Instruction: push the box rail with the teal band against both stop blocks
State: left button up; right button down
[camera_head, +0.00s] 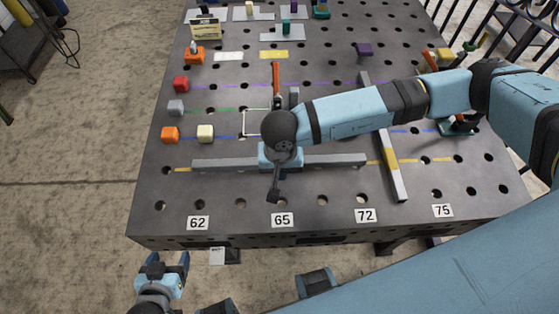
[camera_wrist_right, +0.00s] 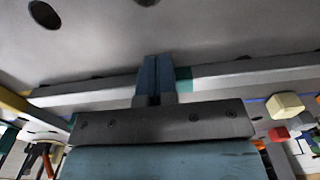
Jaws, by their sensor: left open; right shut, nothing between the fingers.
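The grey box rail (camera_head: 220,164) lies left to right across the front of the table. Its teal band (camera_wrist_right: 184,80) shows in the right wrist view; my right wrist hides it in the head view. My right gripper (camera_wrist_right: 155,82) is shut and empty, its fingers at the rail's long side just beside the band. I cannot tell if they touch it. In the head view its fingertips are hidden under the wrist. My left gripper (camera_head: 168,262) is open and empty, off the table's front edge. I cannot tell which pieces are the stop blocks.
Another grey rail with a yellow band (camera_head: 391,160) lies slanted near the box rail's right end. Orange (camera_head: 170,134), cream (camera_head: 205,132), grey (camera_head: 176,107) and red (camera_head: 181,84) cubes stand at the left. An orange-handled clamp (camera_head: 276,80) stands behind my right wrist. The front strip is clear.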

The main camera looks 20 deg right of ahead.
pick_arm(q)
jog(key=shift+f+b, duration=1.35)
jog(key=shift+f, duration=0.05)
pick_arm(e)
jog(key=shift+f, duration=1.35)
pick_arm(q)
jog(key=shift+r, duration=0.1)
pick_arm(e)
jog(key=shift+r, duration=0.1)
pick_arm(q)
jog(key=shift+s+f, duration=0.1)
jog(key=shift+f, duration=0.2)
pick_arm(e)
jog(key=shift+r, duration=0.2)
